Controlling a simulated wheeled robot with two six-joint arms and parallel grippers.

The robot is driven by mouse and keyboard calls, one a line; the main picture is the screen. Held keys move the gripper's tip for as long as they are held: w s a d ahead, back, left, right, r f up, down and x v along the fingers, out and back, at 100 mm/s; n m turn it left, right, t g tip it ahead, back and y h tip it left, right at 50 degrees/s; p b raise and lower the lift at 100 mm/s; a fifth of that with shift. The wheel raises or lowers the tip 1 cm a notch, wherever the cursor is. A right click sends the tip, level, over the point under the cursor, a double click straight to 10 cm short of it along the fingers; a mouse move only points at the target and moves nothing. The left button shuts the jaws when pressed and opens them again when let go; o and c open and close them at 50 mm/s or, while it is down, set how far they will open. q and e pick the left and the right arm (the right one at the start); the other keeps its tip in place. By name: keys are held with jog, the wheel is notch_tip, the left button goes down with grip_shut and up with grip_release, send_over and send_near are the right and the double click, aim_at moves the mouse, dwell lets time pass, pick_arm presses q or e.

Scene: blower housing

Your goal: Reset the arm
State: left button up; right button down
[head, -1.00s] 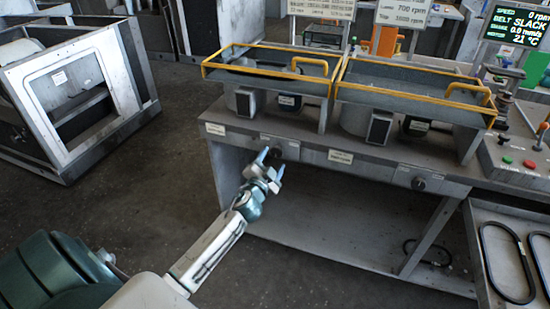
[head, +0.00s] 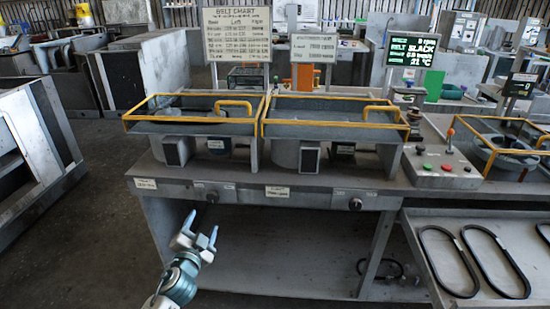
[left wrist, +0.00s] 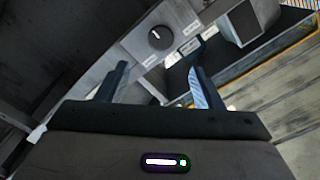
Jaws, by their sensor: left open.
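My left gripper (head: 201,226) is open and empty in the head view, in front of the workbench (head: 232,190) and below its front edge. Its two fingers point up toward the bench. In the left wrist view the fingers of my left gripper (left wrist: 155,88) stand apart with nothing between them. A dark knob (left wrist: 159,38) on the bench front shows beyond them, apart from the fingers. The same knob (head: 212,196) is above the gripper in the head view. My right gripper is in neither view.
Two yellow-railed housings (head: 190,125) (head: 330,128) stand on the bench. A control box (head: 440,165) with buttons and a lever is right of them. A tray (head: 410,225) with black belts is at the lower right. Grey floor (head: 100,240) lies open at left.

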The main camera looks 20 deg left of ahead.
pick_arm(q)
jog(key=s+f+n+g, duration=0.1)
jog(key=s+f+g, duration=0.25)
jog(key=f, duration=0.75)
jog(key=s+f+n+g, duration=0.15)
jog(key=s+f, duration=0.35)
jog(key=f, duration=0.7)
jog(key=s+f+n+g, duration=0.1)
jog(key=s+f+g, duration=0.35)
jog(key=f, duration=0.65)
jog(key=s+d+f+g+h, duration=0.1)
jog(key=s+d+f+g, duration=0.1)
jog(key=s+f, duration=0.4)
jog(key=s+d+f+n+g+h, duration=0.1)
jog(key=s+d+f+g, duration=0.1)
jog(key=s+f, duration=0.5)
jog(key=s+d+f+n+g+h+p, duration=0.1)
jog(key=s+d+f, duration=0.3)
jog(key=s, duration=1.2)
notch_tip(320, 180, down, 4)
jog(key=shift+s+d+r+g, duration=0.2)
jog(key=shift+d+r+g, duration=0.1)
jog(key=shift+g, duration=0.55)
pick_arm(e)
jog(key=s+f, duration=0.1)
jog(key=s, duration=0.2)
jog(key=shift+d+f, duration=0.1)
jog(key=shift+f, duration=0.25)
